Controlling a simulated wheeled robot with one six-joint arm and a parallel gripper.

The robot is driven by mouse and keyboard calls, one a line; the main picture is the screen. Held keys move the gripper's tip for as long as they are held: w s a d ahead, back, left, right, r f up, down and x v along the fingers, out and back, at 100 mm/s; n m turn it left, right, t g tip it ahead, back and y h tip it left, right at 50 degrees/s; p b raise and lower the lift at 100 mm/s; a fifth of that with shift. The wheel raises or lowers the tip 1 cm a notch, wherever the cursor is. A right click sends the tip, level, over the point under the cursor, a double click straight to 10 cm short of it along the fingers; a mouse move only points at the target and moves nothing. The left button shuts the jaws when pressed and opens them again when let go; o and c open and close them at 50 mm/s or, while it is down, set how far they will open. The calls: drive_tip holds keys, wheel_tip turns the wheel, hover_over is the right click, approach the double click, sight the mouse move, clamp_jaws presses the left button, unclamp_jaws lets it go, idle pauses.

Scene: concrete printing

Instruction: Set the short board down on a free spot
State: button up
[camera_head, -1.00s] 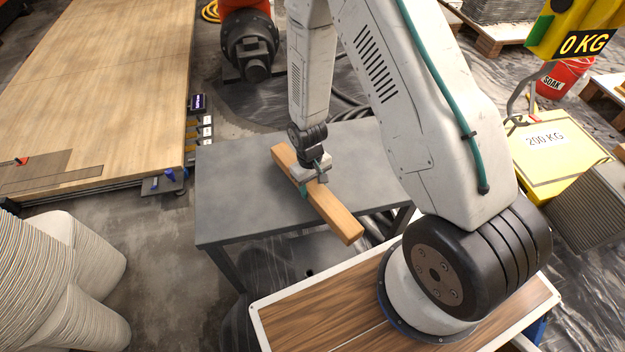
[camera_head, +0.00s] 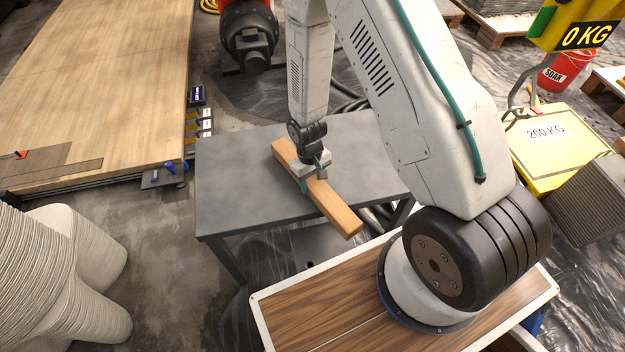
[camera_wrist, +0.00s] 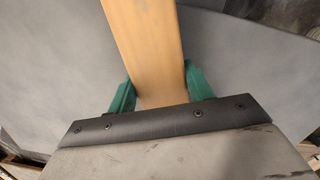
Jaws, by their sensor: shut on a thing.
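The short board (camera_head: 335,209) is a light-brown wooden beam over the grey table (camera_head: 240,190). Its near end sticks out past the table's front edge in the head view. My gripper (camera_head: 311,181) is shut on the board around its middle, from above. In the wrist view the board (camera_wrist: 148,45) runs away between the two green fingers of my gripper (camera_wrist: 155,92). I cannot tell whether the board's underside touches the table top.
The table's left part is bare, as is its right part. A large wooden panel (camera_head: 100,80) lies at the left, with small labelled items (camera_head: 198,120) by its edge. Ribbed printed columns (camera_head: 60,270) stand at the lower left. A yellow 200 KG block (camera_head: 545,140) stands at the right.

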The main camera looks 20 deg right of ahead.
drive_tip(key=shift+f, duration=0.3)
drive_tip(key=o, duration=1.5)
drive_tip(key=shift+r, duration=0.1)
drive_tip(key=r, duration=0.5)
drive_tip(key=w+r, duration=0.1)
drive_tip(key=r, duration=0.1)
drive_tip(key=shift+a+r, duration=0.1)
drive_tip(key=shift+r, duration=0.2)
drive_tip(key=s, duration=0.1)
drive_tip(key=s+r+g, duration=0.1)
drive_tip(key=s, duration=0.1)
drive_tip(key=s+r+g, duration=0.1)
drive_tip(key=shift+s+d, duration=0.25)
drive_tip(key=shift+s, duration=0.05)
wheel_tip(320, 180, up, 21)
drive_tip(key=m, duration=0.1)
hover_over(311, 178)
drive_tip(key=s+d, duration=0.2)
drive_tip(key=s, duration=0.9)
drive_tip(key=s+r+t, duration=0.2)
drive_tip(key=s+r, duration=0.4)
drive_tip(key=r, duration=0.2)
drive_tip(key=s+d+r+m+t, duration=0.1)
drive_tip(key=s+r+t, duration=0.1)
drive_tip(key=s+r, duration=0.3)
wheel_tip(311, 178, up, 4)
drive_tip(key=shift+s+f+t, duration=0.1)
drive_tip(key=shift+s+t, duration=0.3)
